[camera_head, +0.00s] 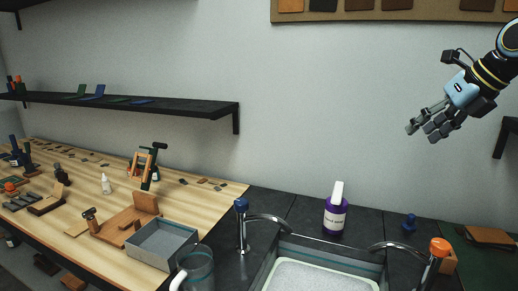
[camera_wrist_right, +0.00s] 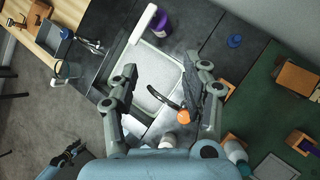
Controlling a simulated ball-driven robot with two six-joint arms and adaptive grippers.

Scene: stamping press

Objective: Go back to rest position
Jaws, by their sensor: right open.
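My right gripper (camera_head: 424,131) is raised in the upper right of the head view, in front of the bare wall. It is open and nothing shows in it. In the right wrist view its two fingers (camera_wrist_right: 168,72) stand wide apart, with the sink area below and beyond them. A dark gripper-like part, which looks like my left gripper (camera_wrist_right: 66,154), shows small at the lower left of the right wrist view. Its jaws are too small to read. My left arm does not show in the head view.
The sink (camera_head: 312,279) lies below, with a blue-topped tap (camera_head: 241,222) and an orange-topped tap (camera_head: 435,262). A purple bottle (camera_head: 335,216) stands behind it. A grey tray (camera_head: 163,243) and glass jug (camera_head: 196,270) are left. A shelf (camera_head: 150,108) juts from the wall.

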